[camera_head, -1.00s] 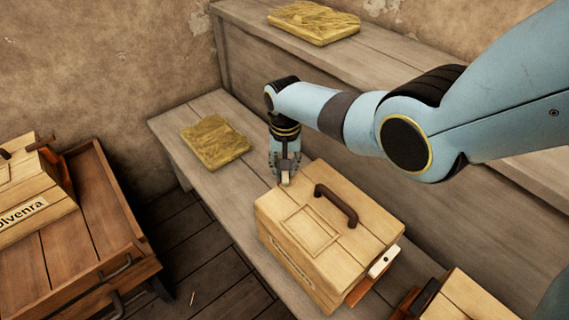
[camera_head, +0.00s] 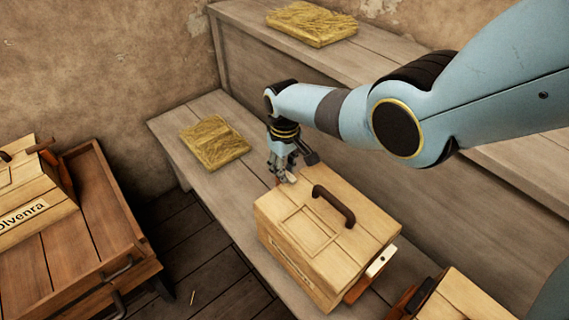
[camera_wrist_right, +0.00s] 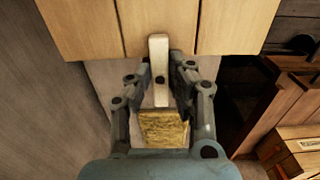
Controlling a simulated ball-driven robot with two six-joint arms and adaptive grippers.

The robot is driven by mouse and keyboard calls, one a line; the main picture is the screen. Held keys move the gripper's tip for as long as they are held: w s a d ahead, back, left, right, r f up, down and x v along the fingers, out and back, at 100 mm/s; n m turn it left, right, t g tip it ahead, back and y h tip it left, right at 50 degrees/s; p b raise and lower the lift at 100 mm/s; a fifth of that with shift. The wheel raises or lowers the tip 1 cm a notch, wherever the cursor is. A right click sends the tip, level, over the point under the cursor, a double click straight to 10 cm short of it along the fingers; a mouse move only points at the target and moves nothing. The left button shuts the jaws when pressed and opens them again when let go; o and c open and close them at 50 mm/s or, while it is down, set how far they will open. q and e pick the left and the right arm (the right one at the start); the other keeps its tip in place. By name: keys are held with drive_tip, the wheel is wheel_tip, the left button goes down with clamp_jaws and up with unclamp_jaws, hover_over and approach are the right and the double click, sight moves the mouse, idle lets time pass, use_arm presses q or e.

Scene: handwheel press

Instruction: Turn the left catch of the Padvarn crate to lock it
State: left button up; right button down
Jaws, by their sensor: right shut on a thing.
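The pale wooden crate (camera_head: 340,252) stands on the low bench with a dark handle on its lid. The label on its front side is too small to read. Its left catch (camera_wrist_right: 159,55) is a pale lever at the crate's end, upright in the right wrist view. My right gripper (camera_head: 286,168) is shut on this catch, a finger on each side of it. The catch at the other end (camera_head: 381,260) is pale with a dark hole, beside an orange-brown part. My left gripper is not in view.
Straw pads lie on the low bench (camera_head: 214,143) and on the higher ledge (camera_head: 312,24). A crate whose label ends in "lvenra" (camera_head: 35,195) sits in a brown wooden tray (camera_head: 112,195) at left. Another crate (camera_head: 464,300) is close by at lower right.

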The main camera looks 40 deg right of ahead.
idle(0.5)
drive_tip(key=c, duration=1.2)
unclamp_jaws()
drive_tip(key=shift+c, duration=0.2)
wheel_tip(320, 180, up, 12)
drive_tip(key=shift+f, duration=0.1)
